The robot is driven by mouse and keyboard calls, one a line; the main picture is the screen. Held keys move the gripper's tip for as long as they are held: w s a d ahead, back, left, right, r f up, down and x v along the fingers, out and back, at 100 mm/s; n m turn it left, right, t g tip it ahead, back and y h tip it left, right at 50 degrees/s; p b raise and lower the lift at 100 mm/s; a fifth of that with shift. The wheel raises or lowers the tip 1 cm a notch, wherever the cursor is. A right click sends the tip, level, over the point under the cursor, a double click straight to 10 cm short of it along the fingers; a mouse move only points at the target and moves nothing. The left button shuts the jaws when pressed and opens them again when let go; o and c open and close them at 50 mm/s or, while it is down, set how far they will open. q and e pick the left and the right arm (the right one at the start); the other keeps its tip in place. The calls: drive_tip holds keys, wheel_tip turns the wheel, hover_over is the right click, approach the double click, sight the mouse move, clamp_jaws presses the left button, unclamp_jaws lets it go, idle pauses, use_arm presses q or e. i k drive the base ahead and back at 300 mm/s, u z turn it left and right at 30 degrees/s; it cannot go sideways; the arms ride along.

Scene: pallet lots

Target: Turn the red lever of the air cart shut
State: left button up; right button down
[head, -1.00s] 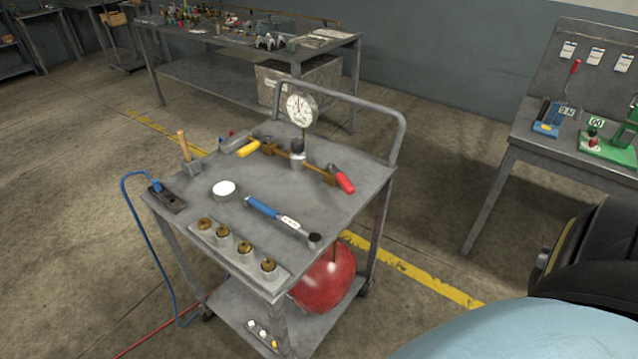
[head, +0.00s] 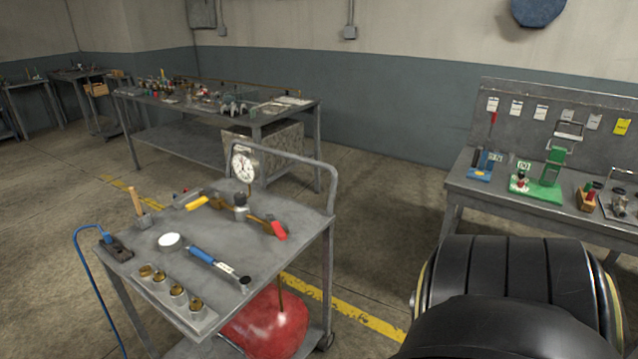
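The air cart (head: 195,252) is a grey metal cart standing left of centre in the head view. Its red lever (head: 278,230) lies at the right end of a brass pipe, near the cart's right edge. A yellow lever (head: 198,202) sits at the pipe's other end. A round white gauge (head: 243,167) stands above the pipe's middle. A red tank (head: 268,325) is under the cart top. Neither of my grippers is in the view; a black part of my own body shows at lower right.
On the cart top lie a blue-handled tool (head: 203,256), a white round lid (head: 170,240) and several brass fittings in a block. A blue hose (head: 84,264) hangs at the left. A workbench (head: 462,186) stands at right. Open floor (head: 385,225) lies between.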

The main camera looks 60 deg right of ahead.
sight(278, 230)
drive_tip(key=k, duration=0.1)
drive_tip(key=z, duration=1.25)
